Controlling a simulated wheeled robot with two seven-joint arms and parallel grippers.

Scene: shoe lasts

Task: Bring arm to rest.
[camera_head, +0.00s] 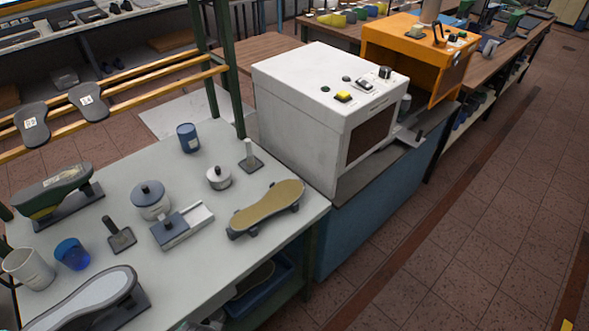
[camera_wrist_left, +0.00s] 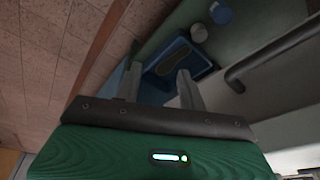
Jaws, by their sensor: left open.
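My left gripper (camera_wrist_left: 159,88) shows in the left wrist view. Its two grey fingers are apart and nothing is between them. Beyond the fingers is a blue bin (camera_wrist_left: 200,68) with a dark sole-shaped piece (camera_wrist_left: 174,58) in it. Neither gripper shows in the head view. There, a green and dark shoe last (camera_head: 55,190) sits on a stand at the left of the white table (camera_head: 215,270). A pale grey last (camera_head: 85,300) is at the front left. A tan-soled last (camera_head: 265,208) lies at the right edge.
Between the lasts are a lidded pot (camera_head: 150,200), a small pot (camera_head: 219,178), a blue can (camera_head: 188,138), a blue cup (camera_head: 72,254) and a white cup (camera_head: 28,268). A white machine (camera_head: 300,95) stands behind the table.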

